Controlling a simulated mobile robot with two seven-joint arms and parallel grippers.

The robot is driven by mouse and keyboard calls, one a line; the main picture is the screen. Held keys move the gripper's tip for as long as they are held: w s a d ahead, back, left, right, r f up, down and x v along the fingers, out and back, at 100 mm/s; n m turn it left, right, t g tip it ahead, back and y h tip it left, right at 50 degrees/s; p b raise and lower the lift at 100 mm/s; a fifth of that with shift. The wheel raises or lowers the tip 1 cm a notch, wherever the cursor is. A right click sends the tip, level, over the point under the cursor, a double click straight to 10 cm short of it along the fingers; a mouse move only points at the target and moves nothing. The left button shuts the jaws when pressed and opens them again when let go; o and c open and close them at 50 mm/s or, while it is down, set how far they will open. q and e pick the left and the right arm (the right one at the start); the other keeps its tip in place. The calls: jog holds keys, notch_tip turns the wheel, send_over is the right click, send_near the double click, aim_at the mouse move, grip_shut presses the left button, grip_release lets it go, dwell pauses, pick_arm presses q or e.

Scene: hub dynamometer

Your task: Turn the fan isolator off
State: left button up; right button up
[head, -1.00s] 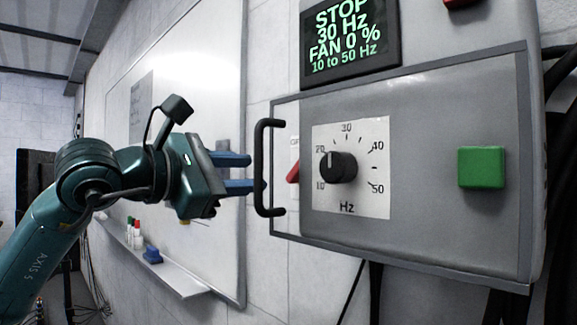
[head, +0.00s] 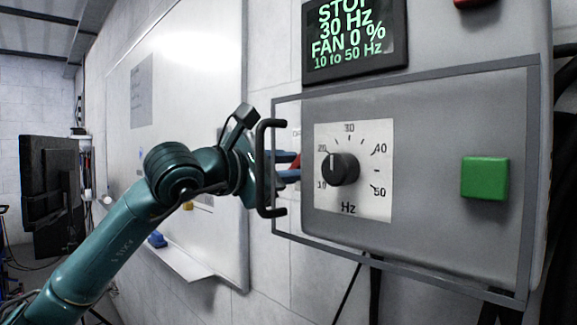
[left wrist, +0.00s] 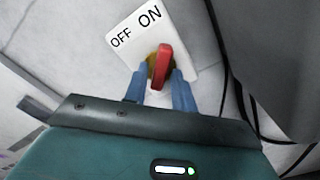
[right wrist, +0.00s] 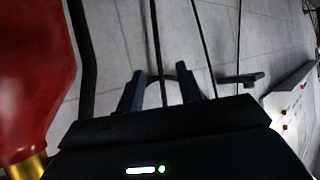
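The fan isolator's red handle (left wrist: 162,66) stands on a white plate (left wrist: 128,27) marked OFF and ON in the left wrist view. The handle points up the picture, with ON nearer its line than OFF. My left gripper (left wrist: 160,80) is open, its blue fingers on either side of the handle's lower part, with apparent gaps. In the head view the red handle (head: 296,167) shows small beside the blue fingers (head: 285,158); a black bar handle partly hides my gripper. My right gripper (right wrist: 162,90) is open and empty.
A grey cabinet carries a black bar handle (head: 263,168), an Hz knob (head: 341,169), a green button (head: 485,178) and a display (head: 355,38) reading STOP, 30 Hz, FAN 0 %. A large red thing (right wrist: 35,80) is close at left in the right wrist view. Cables hang near the isolator.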

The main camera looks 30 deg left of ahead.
pick_arm(q)
grip_shut()
jog(key=shift+f+n+b, duration=0.15)
jog(key=shift+n+b, duration=0.15)
jog(key=shift+b, duration=0.05)
pick_arm(e)
jog(key=shift+a+f, duration=0.1)
jog(key=shift+f, duration=0.05)
pick_arm(q)
jog(key=shift+n+b, duration=3.45)
jog(key=shift+n, duration=5.15)
pick_arm(e)
jog(key=shift+w+a+f+m+t+y, duration=0.1)
jog(key=shift+a+f+m+y, duration=0.1)
jog(key=shift+f, duration=0.35)
jog(key=shift+w+a+f+m+t+y, duration=0.1)
jog(key=shift+a+f+m+y, duration=0.05)
jog(key=shift+f, duration=0.4)
jog(key=shift+w+a+f+m+t+y, duration=0.1)
jog(key=shift+a+f+m+y, duration=0.1)
jog(key=shift+f, duration=0.35)
jog(key=shift+s, duration=0.1)
pick_arm(q)
jog(key=shift+o, duration=1.4)
grip_release()
pick_arm(e)
jog(key=shift+f, duration=0.15)
pick_arm(q)
jog(key=shift+s, duration=0.1)
